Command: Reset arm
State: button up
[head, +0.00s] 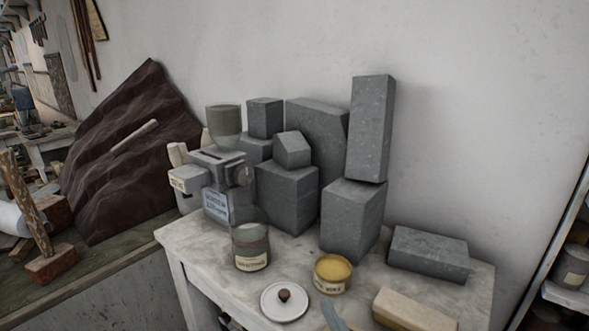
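My gripper does not show in the head view, and no part of my arm is clearly visible. The view is of a worktable (200,247) against a white wall. Several grey stone blocks stand on it, among them a tall upright block (370,130) balanced on a larger block (353,215) and a block lying flat (428,254) at the right.
A grinder-like machine (215,185) and a glass jar (251,248) stand at the table's left. A yellow-topped tin (332,272), a white lid (285,302) and a beige block (415,310) lie near the front. Shelving (570,260) borders the right.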

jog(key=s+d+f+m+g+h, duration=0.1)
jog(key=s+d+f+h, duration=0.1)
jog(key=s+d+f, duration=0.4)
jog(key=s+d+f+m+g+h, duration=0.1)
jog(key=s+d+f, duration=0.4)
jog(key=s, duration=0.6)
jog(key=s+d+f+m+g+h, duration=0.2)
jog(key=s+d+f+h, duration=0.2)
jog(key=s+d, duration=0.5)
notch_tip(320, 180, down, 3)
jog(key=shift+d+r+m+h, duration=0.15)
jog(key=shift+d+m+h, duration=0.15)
